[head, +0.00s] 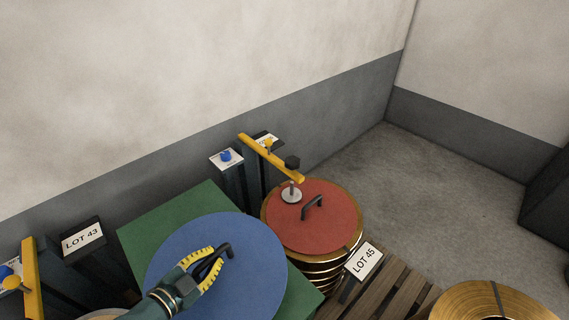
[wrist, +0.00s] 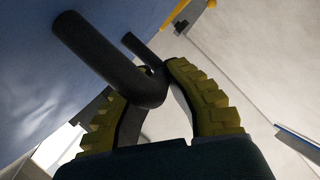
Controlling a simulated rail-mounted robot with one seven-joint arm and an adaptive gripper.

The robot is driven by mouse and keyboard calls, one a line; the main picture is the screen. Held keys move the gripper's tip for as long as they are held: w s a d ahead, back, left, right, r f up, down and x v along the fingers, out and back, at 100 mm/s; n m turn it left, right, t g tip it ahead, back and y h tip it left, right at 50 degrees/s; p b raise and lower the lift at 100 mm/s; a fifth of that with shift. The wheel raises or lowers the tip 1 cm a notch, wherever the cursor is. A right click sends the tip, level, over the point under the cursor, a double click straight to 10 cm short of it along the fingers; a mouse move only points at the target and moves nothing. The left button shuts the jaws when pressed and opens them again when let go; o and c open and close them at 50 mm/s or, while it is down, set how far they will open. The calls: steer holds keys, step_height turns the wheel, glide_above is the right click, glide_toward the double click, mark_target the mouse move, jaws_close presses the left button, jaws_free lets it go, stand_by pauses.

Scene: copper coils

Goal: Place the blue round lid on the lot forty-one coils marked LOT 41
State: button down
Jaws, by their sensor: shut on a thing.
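The blue round lid (head: 258,268) is in the lower middle of the head view, with a dark bar handle (head: 226,250). My gripper (head: 216,257) reaches in from below, its yellow fingers shut on that handle. In the wrist view the handle (wrist: 105,58) passes between the yellow fingers (wrist: 150,80), and the blue lid (wrist: 35,95) fills the left side. The lid overlaps a green square sheet (head: 150,235) in the head view; whether they touch I cannot tell. No LOT 41 mark is readable, so I cannot pick out those coils.
A red round lid (head: 325,235) with a handle covers a coil stack beside the LOT 45 card (head: 363,261). A yellow clamp arm (head: 268,157) reaches over it. A LOT 43 sign (head: 83,239) stands left. A wooden pallet (head: 385,295) and a bare coil (head: 480,305) are lower right.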

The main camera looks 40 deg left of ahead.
mark_target(264, 276)
steer(key=shift+r, duration=0.1)
steer(key=shift+m+h, duration=0.5)
steer(key=shift+h, duration=0.1)
steer(key=w+d, duration=0.2)
steer(key=d, duration=0.1)
steer(key=w+d+f+p, duration=0.1)
steer(key=w+d, duration=0.2)
steer(key=w+d+f, duration=0.1)
steer(key=w+d, duration=0.1)
steer(key=d, duration=0.2)
steer(key=shift+w+f+p, duration=0.1)
steer(key=shift+w+p, duration=0.15)
steer(key=shift+p, duration=0.05)
steer(key=d+f+m+h+p, duration=0.1)
steer(key=d+f+h+p, duration=0.1)
steer(key=d, duration=1.1)
steer(key=d+f+m+h+p, duration=0.1)
steer(key=d+f, duration=0.2)
steer(key=d, duration=1)
step_height(264, 276, up, 39)
steer(key=p, duration=3.8)
steer(key=shift+t, duration=0.4)
steer(key=shift+w+d+f, duration=0.1)
steer(key=shift+w+f, duration=0.3)
steer(key=shift+f, duration=0.35)
steer(key=shift+w+d+f, duration=0.1)
steer(key=shift+w+f, duration=0.25)
steer(key=shift+f, duration=0.45)
steer(key=shift+w+f, duration=0.4)
steer(key=shift+f, duration=0.35)
